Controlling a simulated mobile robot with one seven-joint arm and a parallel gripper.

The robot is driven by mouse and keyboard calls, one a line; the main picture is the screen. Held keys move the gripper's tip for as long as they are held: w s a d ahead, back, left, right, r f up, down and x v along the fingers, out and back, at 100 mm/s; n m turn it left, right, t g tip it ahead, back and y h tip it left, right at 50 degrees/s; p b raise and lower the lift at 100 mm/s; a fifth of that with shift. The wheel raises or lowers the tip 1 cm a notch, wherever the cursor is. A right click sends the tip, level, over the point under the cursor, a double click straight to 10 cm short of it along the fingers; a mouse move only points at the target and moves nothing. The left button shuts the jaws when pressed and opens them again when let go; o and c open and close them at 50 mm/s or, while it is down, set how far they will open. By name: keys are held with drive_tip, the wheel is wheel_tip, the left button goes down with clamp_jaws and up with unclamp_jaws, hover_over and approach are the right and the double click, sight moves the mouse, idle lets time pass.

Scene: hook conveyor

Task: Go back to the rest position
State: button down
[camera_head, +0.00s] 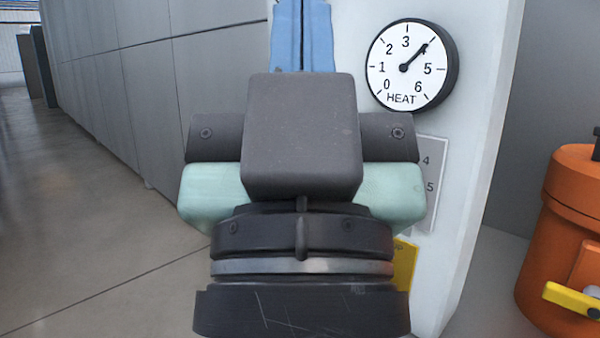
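My gripper (302,140) fills the middle of the head view, seen from behind. It has a dark grey block in front of a wide dark body, with pale teal parts showing on both sides and a black and silver ring wrist below.
A round HEAT dial (412,66) is on the panel, its needle pointing upper right, between 3 and 5. An orange machine (560,235) with a yellow bar (572,300) stands right. Grey cabinets (140,90) line the left; the floor (90,240) there is clear.

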wheel_tip(320, 180, up, 34)
drive_tip(key=p, duration=3.1)
drive_tip(key=shift+f, duration=0.25)
drive_tip(key=shift+a, duration=0.1)
